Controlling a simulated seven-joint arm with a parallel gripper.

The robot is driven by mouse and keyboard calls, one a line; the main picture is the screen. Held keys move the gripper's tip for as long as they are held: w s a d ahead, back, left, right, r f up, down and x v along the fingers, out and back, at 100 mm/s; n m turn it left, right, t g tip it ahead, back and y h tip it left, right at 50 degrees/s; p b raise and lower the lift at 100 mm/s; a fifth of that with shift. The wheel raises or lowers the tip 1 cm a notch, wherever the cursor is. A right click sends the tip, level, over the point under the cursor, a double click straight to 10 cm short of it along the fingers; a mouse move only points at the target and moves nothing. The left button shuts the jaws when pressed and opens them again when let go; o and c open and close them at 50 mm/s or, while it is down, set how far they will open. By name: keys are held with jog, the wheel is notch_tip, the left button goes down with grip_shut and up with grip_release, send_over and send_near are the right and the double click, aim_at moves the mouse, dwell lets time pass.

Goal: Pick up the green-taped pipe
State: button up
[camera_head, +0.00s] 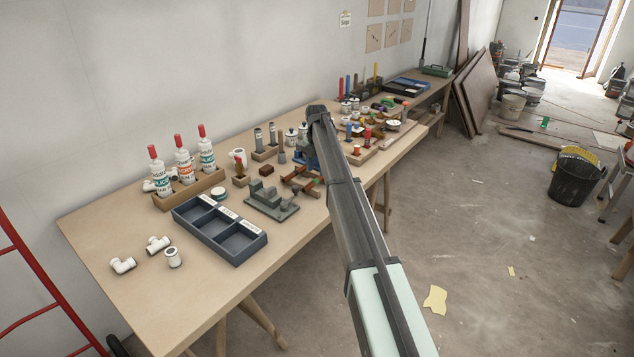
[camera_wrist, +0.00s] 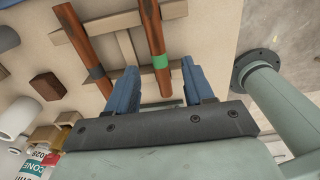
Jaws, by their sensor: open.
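The green-taped pipe (camera_wrist: 153,35) is a copper-brown tube with a green band near its lower end in the wrist view. It lies on a light wooden rack (camera_wrist: 126,45). A second copper pipe (camera_wrist: 82,43) with a dark grey band lies on the same rack to its left. My gripper (camera_wrist: 158,68) is open, with blue fingers on either side of the green band in the picture; I cannot tell the height gap. In the head view my gripper (camera_head: 305,150) is above the workbench, and my arm hides part of the pipe area.
A brown wooden block (camera_wrist: 47,86) and white fittings (camera_wrist: 17,118) are left of the pipes. On the workbench (camera_head: 90,225) stand a grey compartment tray (camera_head: 222,258), a grey-green fixture (camera_head: 270,203) and several red-capped bottles (camera_head: 182,160).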

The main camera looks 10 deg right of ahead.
aim_at(317, 181)
jog(key=shift+w+d+f, duration=0.1)
jog(key=shift+w+f, duration=0.05)
jog(key=shift+f, duration=1)
jog(key=shift+w+d+f, duration=0.1)
jog(key=shift+f, duration=1.05)
jog(key=shift+a, duration=0.1)
jog(key=shift+c, duration=0.4)
grip_shut()
